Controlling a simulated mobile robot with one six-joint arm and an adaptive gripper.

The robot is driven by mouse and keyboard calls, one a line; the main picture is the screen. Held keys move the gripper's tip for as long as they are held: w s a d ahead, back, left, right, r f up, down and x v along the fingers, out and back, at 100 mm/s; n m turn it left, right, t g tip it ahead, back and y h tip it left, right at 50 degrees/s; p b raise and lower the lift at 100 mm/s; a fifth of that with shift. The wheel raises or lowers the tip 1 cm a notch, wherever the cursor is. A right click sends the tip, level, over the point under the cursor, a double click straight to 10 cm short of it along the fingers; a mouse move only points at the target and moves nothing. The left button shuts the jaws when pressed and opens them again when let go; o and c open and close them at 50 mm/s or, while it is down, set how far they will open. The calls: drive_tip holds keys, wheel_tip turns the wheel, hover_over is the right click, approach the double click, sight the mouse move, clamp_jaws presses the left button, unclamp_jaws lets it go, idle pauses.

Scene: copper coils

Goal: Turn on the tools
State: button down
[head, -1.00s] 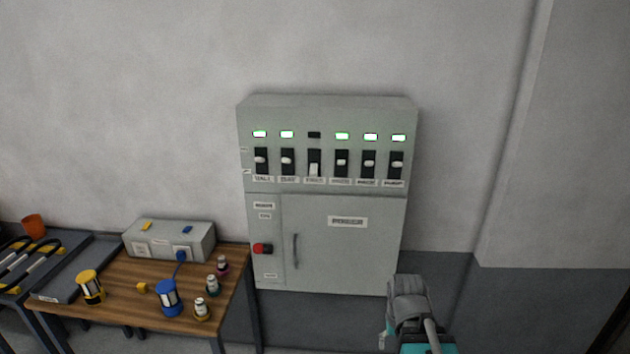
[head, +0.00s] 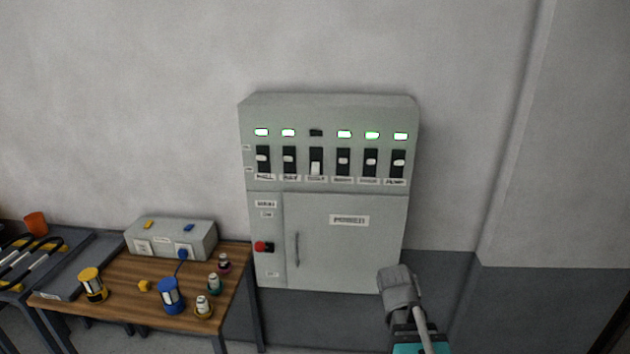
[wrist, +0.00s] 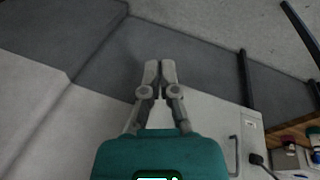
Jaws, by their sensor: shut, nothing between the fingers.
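A grey electrical cabinet (head: 330,258) hangs on the wall, with a row of switches along its top part. The third switch from the left (head: 316,163) has its white lever down and its lamp (head: 316,133) dark. The other switches have their levers higher and their lamps lit, such as the one at the far right (head: 398,162). My gripper (wrist: 160,66) is shut and empty in the wrist view, in front of the wall near the cabinet door (wrist: 215,130). In the head view my arm is at the cabinet's lower right; the fingertips cannot be made out there.
A wooden table (head: 120,300) stands left of the cabinet. It holds a grey socket box (head: 170,240), a blue tool (head: 170,296), a yellow tool (head: 93,285) and several small bottles. A red knob (head: 262,247) sits on the cabinet's left side. The wall to the right is bare.

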drive_tip(key=w+r+n+t+h, duration=0.4)
drive_tip(key=w+n, duration=0.2)
drive_tip(key=w, duration=0.4)
drive_tip(key=n+t+y+b, duration=0.1)
drive_tip(key=n+t+y, duration=0.5)
drive_tip(key=n+t, duration=1.4)
approach(316, 182)
drive_tip(key=s+r+n+g, duration=0.5)
drive_tip(key=n+g, duration=0.1)
drive_tip(key=shift+n+g, duration=0.3)
drive_tip(key=shift+n, duration=0.1)
drive_tip(key=w, duration=0.3)
drive_tip(key=w+p, duration=0.1)
drive_tip(key=w, duration=0.3)
drive_tip(key=w+r, duration=0.1)
drive_tip(key=w, duration=0.2)
drive_tip(key=shift+w+d+r, duration=0.1)
drive_tip(key=shift+w, duration=0.05)
drive_tip(key=shift+s+r+p, duration=0.35)
drive_tip(key=shift+r+p, duration=0.05)
drive_tip(key=shift+p, duration=0.25)
drive_tip(key=shift+s+r+p, duration=0.35)
drive_tip(key=shift+r+p, duration=0.3)
drive_tip(key=shift+r, duration=0.05)
drive_tip(key=shift+s+r+p, duration=0.4)
drive_tip(key=shift+r+p, duration=0.2)
drive_tip(key=shift+r, duration=0.05)
